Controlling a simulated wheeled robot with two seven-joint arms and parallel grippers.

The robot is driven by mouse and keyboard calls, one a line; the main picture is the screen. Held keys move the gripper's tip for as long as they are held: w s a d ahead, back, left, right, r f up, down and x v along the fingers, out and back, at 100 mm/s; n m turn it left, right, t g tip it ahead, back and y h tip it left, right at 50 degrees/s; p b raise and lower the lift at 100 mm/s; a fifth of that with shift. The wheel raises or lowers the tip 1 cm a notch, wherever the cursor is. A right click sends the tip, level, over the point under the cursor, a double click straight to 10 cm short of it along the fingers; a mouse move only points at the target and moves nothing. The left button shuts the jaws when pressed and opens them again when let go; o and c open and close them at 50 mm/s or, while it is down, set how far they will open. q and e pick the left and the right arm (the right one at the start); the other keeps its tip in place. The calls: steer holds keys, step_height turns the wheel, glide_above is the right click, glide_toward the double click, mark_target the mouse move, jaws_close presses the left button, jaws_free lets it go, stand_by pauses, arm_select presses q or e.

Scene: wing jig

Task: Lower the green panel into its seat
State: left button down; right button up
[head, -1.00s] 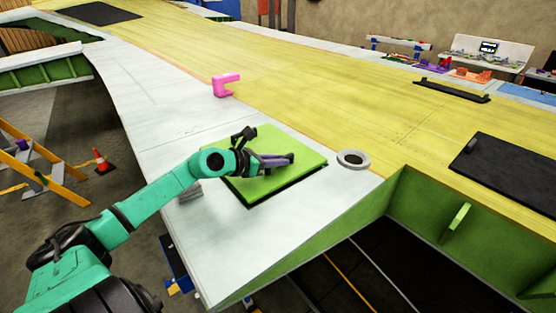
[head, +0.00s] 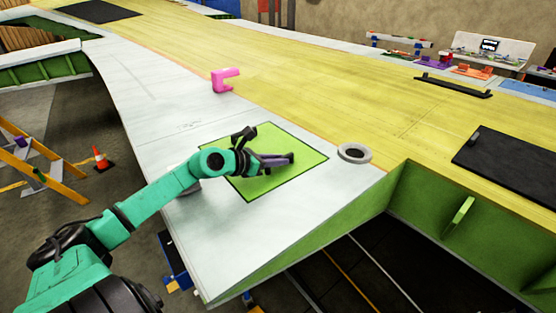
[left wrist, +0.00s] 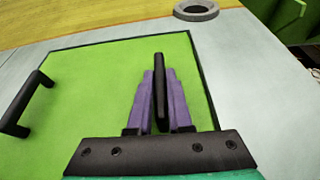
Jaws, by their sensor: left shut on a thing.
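The green panel (head: 302,164) lies in the pale wing skin, and a thin dark line shows around its visible edges. It looks level with the skin in the head view. The panel also shows in the left wrist view (left wrist: 90,75), with the dark line along its far and right edges. It has two black handles; one (left wrist: 28,103) stands free at the left. My left gripper (head: 286,159) is over the panel, its purple fingers (left wrist: 160,95) shut on the other handle (left wrist: 159,70). My arm hides the panel's near left part. My right gripper is out of view.
A grey ring (head: 354,153) lies on the wing just right of the panel. A pink clamp (head: 222,80) stands farther back on the skin. A black plate (head: 512,168) lies at the right. The pale skin in front of the panel is clear.

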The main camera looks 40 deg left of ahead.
arm_select(q)
steer(key=c, duration=0.8)
jaws_free()
steer(key=shift+o, duration=0.2)
steer(key=shift+f, duration=0.1)
steer(key=shift+s, duration=0.1)
steer(key=b+v, duration=0.2)
steer(key=v, duration=1.2)
steer(key=shift+s, duration=0.25)
